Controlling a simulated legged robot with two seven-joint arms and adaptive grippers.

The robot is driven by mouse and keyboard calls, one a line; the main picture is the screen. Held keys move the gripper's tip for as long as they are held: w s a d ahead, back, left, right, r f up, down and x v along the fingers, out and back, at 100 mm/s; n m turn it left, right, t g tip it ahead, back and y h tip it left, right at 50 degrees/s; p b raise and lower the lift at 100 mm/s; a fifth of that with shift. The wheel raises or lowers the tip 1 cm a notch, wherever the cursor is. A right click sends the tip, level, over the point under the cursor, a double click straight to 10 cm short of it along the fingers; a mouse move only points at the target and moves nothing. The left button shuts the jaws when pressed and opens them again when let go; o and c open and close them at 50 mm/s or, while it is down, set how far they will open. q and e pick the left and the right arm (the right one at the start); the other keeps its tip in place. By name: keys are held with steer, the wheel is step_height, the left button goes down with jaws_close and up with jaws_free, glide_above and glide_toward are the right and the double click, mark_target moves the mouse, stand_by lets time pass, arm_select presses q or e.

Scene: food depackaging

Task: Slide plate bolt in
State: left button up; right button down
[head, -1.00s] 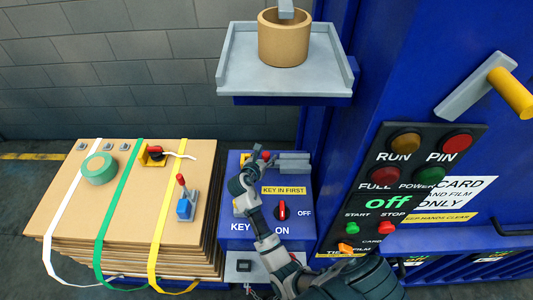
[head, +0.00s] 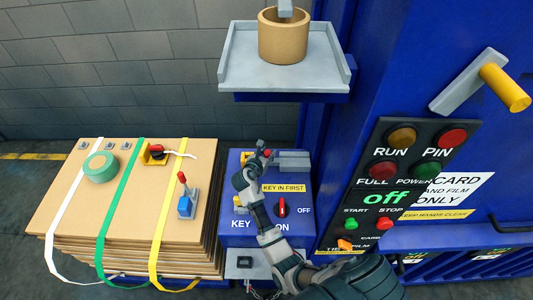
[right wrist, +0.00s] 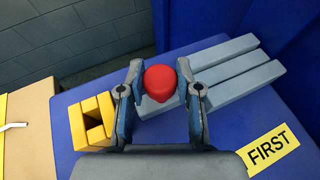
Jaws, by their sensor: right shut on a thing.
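The plate bolt has a red knob (right wrist: 160,80) and lies by grey bars (right wrist: 215,75) on top of the blue key box. In the head view the red knob (head: 267,153) shows small, beside the grey bars (head: 294,160). My right gripper (head: 263,153) is at the knob, and in the right wrist view its two fingers (right wrist: 160,93) stand on either side of the knob, shut on it. A yellow bracket (right wrist: 93,121) with a square opening sits to the left of the fingers, apart from the knob. My left gripper is not in view.
The blue box (head: 236,232) carries a red key switch (head: 281,207) and a KEY IN FIRST label. A strapped cardboard stack (head: 60,205) with green tape (head: 101,167) stands left. A grey tray (head: 241,72) hangs above. The control panel (head: 355,222) reads off.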

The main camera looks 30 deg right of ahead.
mark_target(279, 159)
steer(key=shift+s+d+r, duration=0.1)
steer(key=shift+s+d, duration=0.25)
steer(key=shift+d, duration=0.3)
steer(key=shift+s+d+f, duration=0.1)
steer(key=shift+s+d, duration=0.2)
steer(key=shift+d, duration=0.3)
steer(key=shift+s+d+r, duration=0.1)
steer(key=shift+s+d, duration=0.25)
steer(key=shift+d, duration=0.3)
steer(key=c, duration=1)
jaws_free()
steer(key=shift+o, duration=1.2)
steer(key=shift+d, duration=0.2)
steer(key=shift+w+d+f, duration=0.1)
steer(key=shift+d+f, duration=0.15)
steer(key=shift+f, duration=0.05)
steer(key=v, duration=1.1)
steer(key=shift+a, duration=0.2)
